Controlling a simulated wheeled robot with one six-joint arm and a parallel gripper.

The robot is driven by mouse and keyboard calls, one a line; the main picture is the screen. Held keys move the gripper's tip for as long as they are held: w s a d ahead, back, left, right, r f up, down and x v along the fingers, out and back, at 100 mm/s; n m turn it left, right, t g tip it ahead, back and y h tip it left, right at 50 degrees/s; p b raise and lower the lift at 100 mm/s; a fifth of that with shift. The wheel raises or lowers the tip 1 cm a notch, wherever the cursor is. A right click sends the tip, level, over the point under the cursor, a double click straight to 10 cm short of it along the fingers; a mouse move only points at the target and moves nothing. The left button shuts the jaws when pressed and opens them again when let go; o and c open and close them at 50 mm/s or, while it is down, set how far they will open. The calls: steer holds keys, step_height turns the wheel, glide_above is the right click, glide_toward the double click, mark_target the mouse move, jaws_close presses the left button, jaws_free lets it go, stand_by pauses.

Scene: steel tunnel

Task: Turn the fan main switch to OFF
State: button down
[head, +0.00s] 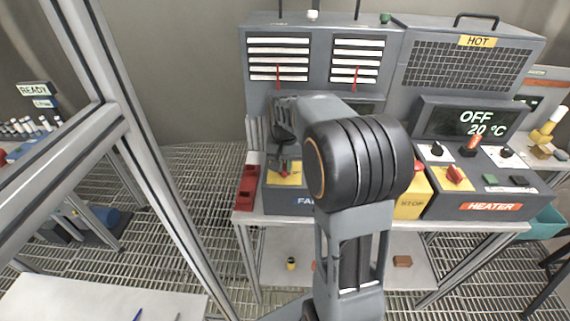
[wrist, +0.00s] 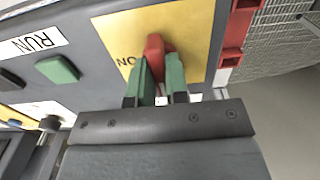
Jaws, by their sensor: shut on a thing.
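The fan main switch is a red handle (wrist: 155,46) on a yellow plate (wrist: 196,24) in the wrist view. The lettering ON shows upside down on the plate, just left of the handle; no OFF mark is readable there. My gripper (wrist: 160,82) has its two green-tipped fingers on either side of the red handle, shut on it. In the head view the yellow plate (head: 293,180) is at the left end of the fan box, and my arm hides much of the box. The handle's exact angle is hard to tell.
A green button (wrist: 57,70) and a RUN label (wrist: 32,41) sit left of the plate in the wrist view. A red rail (head: 248,188) stands beside the fan box. The heater box (head: 490,207) with a display reading OFF 20 °C is at right. A metal frame post (head: 135,130) stands at left.

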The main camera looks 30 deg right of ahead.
mark_target(285, 165)
steer(key=c, duration=1.1)
jaws_free()
step_height(285, 165, up, 14)
steer(key=shift+f+b, duration=0.1)
steer(key=shift+b, duration=0.2)
